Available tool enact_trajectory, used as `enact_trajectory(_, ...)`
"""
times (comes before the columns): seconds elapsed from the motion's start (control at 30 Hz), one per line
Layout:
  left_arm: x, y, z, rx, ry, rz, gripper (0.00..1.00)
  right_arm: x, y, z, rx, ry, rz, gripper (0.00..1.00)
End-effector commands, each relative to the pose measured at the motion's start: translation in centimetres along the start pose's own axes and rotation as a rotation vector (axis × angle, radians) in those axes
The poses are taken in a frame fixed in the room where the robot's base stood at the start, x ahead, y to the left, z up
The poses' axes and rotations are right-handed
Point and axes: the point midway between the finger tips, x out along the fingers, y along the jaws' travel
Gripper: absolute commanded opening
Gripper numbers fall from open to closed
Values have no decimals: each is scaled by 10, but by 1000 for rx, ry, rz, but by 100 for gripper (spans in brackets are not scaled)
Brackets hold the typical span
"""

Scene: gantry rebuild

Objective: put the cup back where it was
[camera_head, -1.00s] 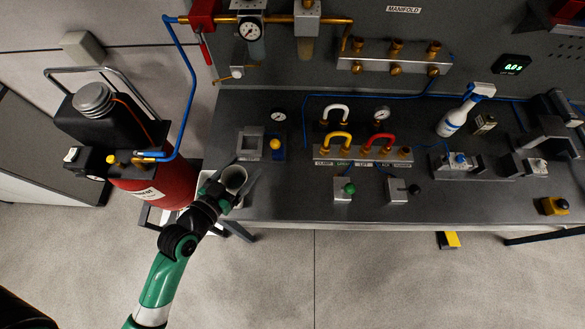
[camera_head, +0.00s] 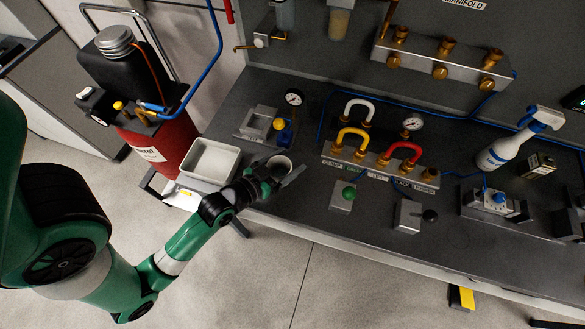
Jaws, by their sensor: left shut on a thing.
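The cup (camera_head: 281,163) is a small pale grey cup, seen from above with its open mouth up. It is at the front left corner area of the dark bench (camera_head: 300,211), to the right of a white tray. My left gripper (camera_head: 277,174) is shut on the cup, with its fingers on either side of it. The gripper hides the cup's lower part, so I cannot tell whether it touches the bench. My right gripper is not in view.
The white tray (camera_head: 209,162) sits beside the bench's left end. A grey square block (camera_head: 258,123) and a small blue bottle with a yellow cap (camera_head: 283,132) stand just behind the cup. The red cylinder (camera_head: 170,143) stands at left.

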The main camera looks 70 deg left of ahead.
Motion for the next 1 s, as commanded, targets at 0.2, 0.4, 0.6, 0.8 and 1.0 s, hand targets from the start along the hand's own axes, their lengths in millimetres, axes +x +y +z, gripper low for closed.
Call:
enact_trajectory(0.2, 0, -1, 3, -1, 0, -2, 28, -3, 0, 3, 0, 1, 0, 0)
enact_trajectory(0.4, 2, -1, 7, -1, 0, -1, 84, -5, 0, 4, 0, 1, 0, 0)
enact_trajectory(0.6, 2, -1, 6, -1, 0, -1, 100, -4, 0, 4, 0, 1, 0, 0)
enact_trajectory(0.8, 0, -1, 1, 0, 1, -1, 100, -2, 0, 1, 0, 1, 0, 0)
enact_trajectory(1.0, -36, -1, 3, 0, -5, -2, 100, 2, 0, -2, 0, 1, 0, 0)
